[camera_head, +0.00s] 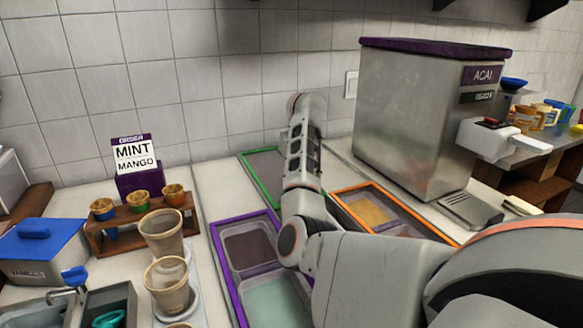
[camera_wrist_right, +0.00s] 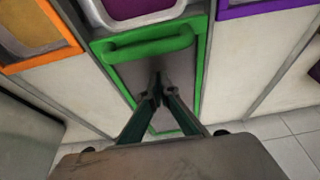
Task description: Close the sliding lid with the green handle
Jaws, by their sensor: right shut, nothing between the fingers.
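The sliding lid (camera_wrist_right: 184,70) is a dark grey panel in a green frame, with a green bar handle (camera_wrist_right: 150,42) across one end, in the right wrist view. A light-rimmed container (camera_wrist_right: 140,21) shows uncovered beyond the handle. My right gripper (camera_wrist_right: 157,88) is shut and empty, with its fingertips over the grey panel, below the handle in the picture. I cannot tell whether they touch the panel. In the head view the green frame (camera_head: 246,164) shows left of my right arm, which hides the handle. My left gripper is not in view.
A purple-framed station (camera_head: 217,244) lies left of my arm and an orange-framed one (camera_head: 345,212) right of it. The steel acai machine (camera_head: 410,120) stands at the right. Cups (camera_head: 161,234) and a wooden cone rack (camera_head: 117,238) stand at the left. The tiled wall is behind.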

